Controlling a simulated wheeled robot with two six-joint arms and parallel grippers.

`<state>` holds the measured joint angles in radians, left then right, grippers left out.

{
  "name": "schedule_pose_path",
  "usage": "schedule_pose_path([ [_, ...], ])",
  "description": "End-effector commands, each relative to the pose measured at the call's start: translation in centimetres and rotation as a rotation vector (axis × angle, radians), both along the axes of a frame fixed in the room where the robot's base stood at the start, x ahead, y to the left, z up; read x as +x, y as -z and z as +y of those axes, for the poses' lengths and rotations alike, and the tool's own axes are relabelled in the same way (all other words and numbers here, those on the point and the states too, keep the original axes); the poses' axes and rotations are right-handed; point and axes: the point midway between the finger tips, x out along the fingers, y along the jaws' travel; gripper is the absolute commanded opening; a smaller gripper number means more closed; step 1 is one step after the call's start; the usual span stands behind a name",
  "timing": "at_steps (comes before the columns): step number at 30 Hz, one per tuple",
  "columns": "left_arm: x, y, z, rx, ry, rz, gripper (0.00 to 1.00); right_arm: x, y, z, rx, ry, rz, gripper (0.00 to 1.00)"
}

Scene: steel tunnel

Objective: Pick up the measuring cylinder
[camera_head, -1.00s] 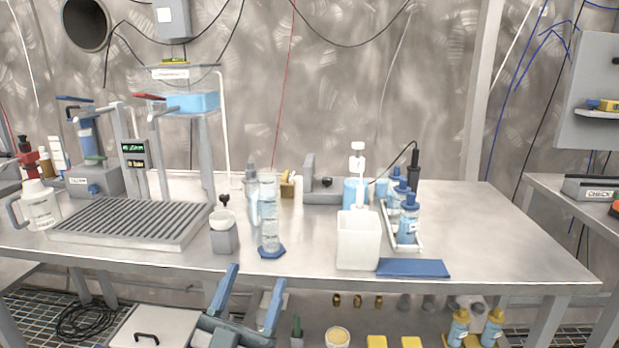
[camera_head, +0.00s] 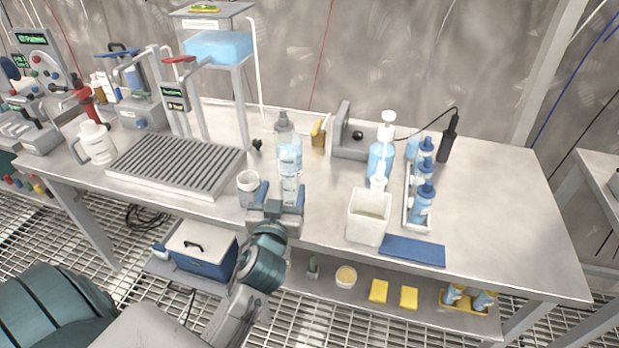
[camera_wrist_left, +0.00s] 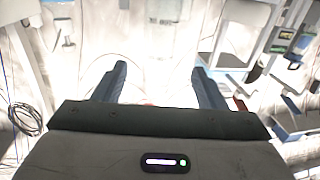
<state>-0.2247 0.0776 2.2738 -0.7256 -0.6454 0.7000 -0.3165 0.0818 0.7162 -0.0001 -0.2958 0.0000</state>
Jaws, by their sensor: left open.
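The measuring cylinder (camera_head: 291,184) is clear and stands upright near the front edge of the steel bench, with a clear bottle close behind it. Its foot is hidden by my left gripper. My left gripper (camera_head: 281,193) is open at the bench's front edge, its two blue fingers pointing at the bench. In the head view the cylinder shows between the fingertips, slightly right of centre; I cannot tell whether it is inside the jaws. In the left wrist view my left gripper (camera_wrist_left: 160,82) has its fingers apart, and the washed-out picture shows no clear cylinder between them. My right gripper is not in view.
A small grey-white cup (camera_head: 248,187) stands close left of the gripper. A clear bottle (camera_head: 287,140) stands behind the cylinder. A white square container (camera_head: 369,220) and a blue mat (camera_head: 412,250) lie to the right. A ribbed drain tray (camera_head: 178,164) is at left.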

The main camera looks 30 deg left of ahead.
Motion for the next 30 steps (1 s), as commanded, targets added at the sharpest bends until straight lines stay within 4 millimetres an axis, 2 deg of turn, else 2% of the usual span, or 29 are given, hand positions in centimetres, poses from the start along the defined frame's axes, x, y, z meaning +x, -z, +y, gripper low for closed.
schedule_pose_path([
  [2,1.4,-0.3,0.6,0.005,0.0,-0.001,0.65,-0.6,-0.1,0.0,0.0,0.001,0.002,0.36],
  [6,3.3,-0.2,1.3,0.004,0.001,-0.002,0.65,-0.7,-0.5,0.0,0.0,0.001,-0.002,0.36],
  [13,5.0,-0.3,2.0,0.002,0.001,-0.001,0.65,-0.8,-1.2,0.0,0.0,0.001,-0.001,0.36],
  [21,8.5,-0.3,3.3,0.002,0.001,-0.001,0.65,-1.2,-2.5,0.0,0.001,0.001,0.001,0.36],
  [30,9.0,-0.1,3.5,0.001,0.001,-0.002,0.65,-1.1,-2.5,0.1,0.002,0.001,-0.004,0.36],
])
